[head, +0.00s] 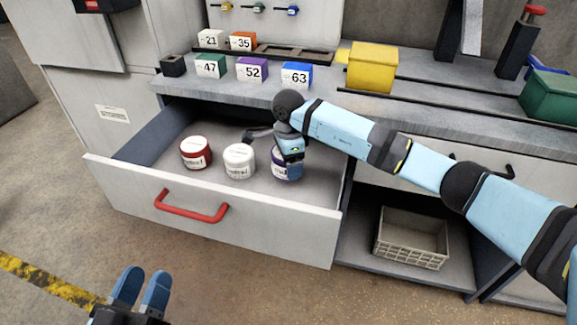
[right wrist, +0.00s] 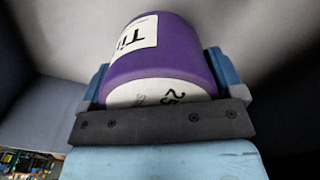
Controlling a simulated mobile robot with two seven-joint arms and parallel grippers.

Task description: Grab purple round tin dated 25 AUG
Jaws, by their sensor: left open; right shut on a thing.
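The purple round tin (head: 284,172) stands in the open drawer, at the right of a row of tins, partly hidden by my right gripper (head: 289,152). In the right wrist view the purple tin (right wrist: 165,50) sits between the two blue fingers of my right gripper (right wrist: 163,82), which is shut on it. Its white lid faces the camera and shows "25"; the rest of the date is hidden. A white label is on its side. My left gripper (head: 140,290) is open and empty at the bottom left, in front of the drawer.
A red tin (head: 196,153) and a white tin (head: 240,161) stand in the drawer (head: 215,212), left of the purple one. The drawer's walls surround them. Numbered boxes and a yellow bin (head: 372,67) are on the counter above. A crate (head: 412,238) sits on the lower shelf.

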